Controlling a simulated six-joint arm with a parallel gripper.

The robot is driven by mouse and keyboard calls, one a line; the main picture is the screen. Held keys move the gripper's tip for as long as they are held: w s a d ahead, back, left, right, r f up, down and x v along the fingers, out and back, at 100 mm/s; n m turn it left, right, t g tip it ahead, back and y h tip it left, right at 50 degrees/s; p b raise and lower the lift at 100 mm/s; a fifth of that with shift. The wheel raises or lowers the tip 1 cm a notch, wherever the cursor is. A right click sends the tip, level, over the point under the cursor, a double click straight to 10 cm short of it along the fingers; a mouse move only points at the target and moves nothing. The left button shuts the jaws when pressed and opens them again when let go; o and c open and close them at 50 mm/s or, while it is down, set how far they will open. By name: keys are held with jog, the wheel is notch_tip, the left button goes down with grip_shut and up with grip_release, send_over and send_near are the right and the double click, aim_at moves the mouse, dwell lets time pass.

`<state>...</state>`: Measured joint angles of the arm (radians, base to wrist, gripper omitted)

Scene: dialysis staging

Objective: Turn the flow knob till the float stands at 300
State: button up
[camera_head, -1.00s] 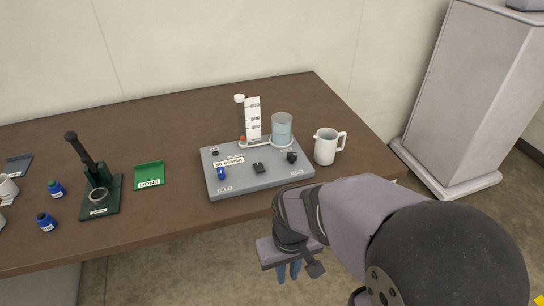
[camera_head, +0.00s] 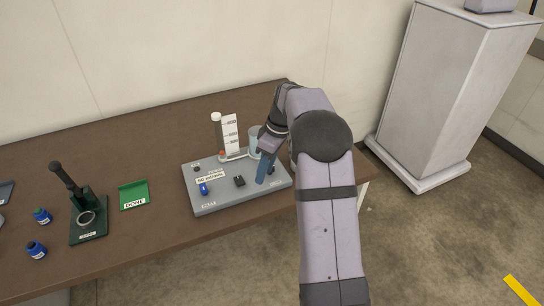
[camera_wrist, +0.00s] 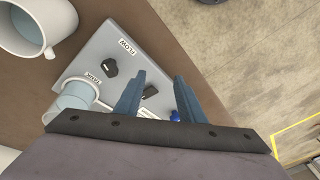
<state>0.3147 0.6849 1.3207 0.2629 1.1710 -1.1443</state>
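The flow knob (camera_wrist: 110,67) is a small black knob beside the FLOW label on the grey panel (camera_head: 215,207). In the head view it is mostly hidden behind my gripper. My gripper (camera_wrist: 160,76) is open and empty, fingers pointing down over the panel's right part. In the wrist view the flow knob lies left of both fingers, apart from them. The clear tube (camera_head: 216,133) stands at the panel's back beside a white scale (camera_head: 231,133). A small orange-red float (camera_head: 221,155) shows low in the tube, near the scale's foot; its exact reading is too small to tell.
Another black control (camera_head: 239,181) and a blue one (camera_head: 203,188) sit on the panel. The water tank (camera_head: 255,138) is close to my gripper. A white mug (camera_wrist: 30,28) stands beside the panel. A green DONE tray (camera_head: 133,195) and a dark stand (camera_head: 88,222) are left.

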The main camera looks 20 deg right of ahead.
jog(key=w+d+n+t+y+p, duration=0.1)
jog(key=w+d+n+p, duration=0.2)
jog(key=w+d+n, duration=0.2)
jog(key=w+d+r, duration=0.1)
jog(key=d, duration=0.2)
jog(key=shift+w, duration=0.15)
jog(key=shift+f, duration=0.1)
jog(key=shift+p+x, duration=1.35)
jog(key=shift+x, duration=2.2)
jog(key=shift+a, duration=0.1)
grip_shut()
